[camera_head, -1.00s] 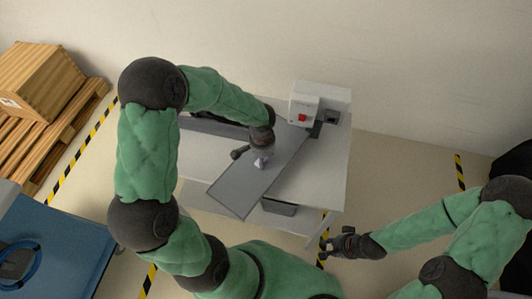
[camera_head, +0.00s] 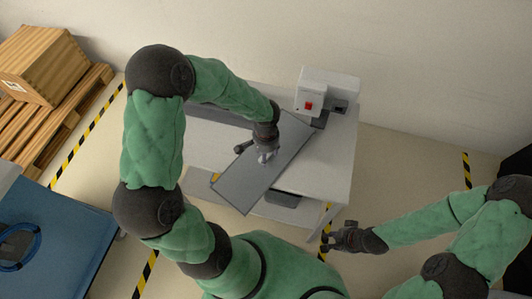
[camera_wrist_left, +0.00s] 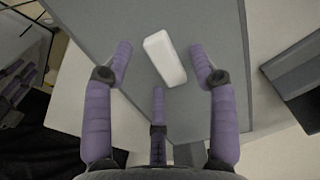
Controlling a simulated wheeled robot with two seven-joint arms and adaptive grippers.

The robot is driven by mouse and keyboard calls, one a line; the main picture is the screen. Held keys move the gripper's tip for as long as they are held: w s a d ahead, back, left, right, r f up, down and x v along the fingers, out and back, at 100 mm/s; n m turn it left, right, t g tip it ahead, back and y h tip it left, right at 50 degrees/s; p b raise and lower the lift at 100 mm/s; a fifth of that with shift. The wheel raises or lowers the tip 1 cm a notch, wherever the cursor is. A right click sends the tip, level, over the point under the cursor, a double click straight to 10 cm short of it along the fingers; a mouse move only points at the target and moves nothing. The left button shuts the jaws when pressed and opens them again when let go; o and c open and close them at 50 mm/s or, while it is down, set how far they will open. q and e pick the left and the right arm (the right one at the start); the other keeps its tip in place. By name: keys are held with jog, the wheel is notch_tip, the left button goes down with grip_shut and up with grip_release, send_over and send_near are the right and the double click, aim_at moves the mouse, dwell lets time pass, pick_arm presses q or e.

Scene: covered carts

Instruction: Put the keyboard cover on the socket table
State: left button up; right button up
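The keyboard cover (camera_head: 240,188) is a flat grey panel with a white block handle. It lies askew across the white socket table (camera_head: 335,150), its near end reaching past the table's front edge. My left gripper (camera_head: 267,157) is over the panel's middle. In the left wrist view the white handle (camera_wrist_left: 165,60) stands between the spread purple fingers of my left gripper (camera_wrist_left: 161,62), with gaps on both sides. It is open and not closed on the handle. My right gripper (camera_head: 326,240) is empty, its fingers apart, in front of the table's right corner.
A white box with a red switch (camera_head: 309,104) stands at the table's back right. A grey bin (camera_head: 283,199) is under the front edge. A blue cart (camera_head: 60,235) is at lower left, a wooden crate (camera_head: 45,65) on a pallet at upper left. Floor right of the table is clear.

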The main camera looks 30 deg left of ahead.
pick_arm(q)
jog(key=shift+r, duration=0.1)
pick_arm(e)
jog(key=shift+r, duration=0.1)
pick_arm(q)
jog(key=shift+w+r+p, duration=0.1)
jog(key=shift+r+p, duration=0.2)
jog(key=shift+r, duration=0.05)
notch_tip(320, 180, up, 12)
jog(key=p, duration=0.3)
jog(key=shift+f, duration=0.25)
pick_arm(e)
notch_tip(320, 180, up, 3)
jog(key=shift+r, duration=0.2)
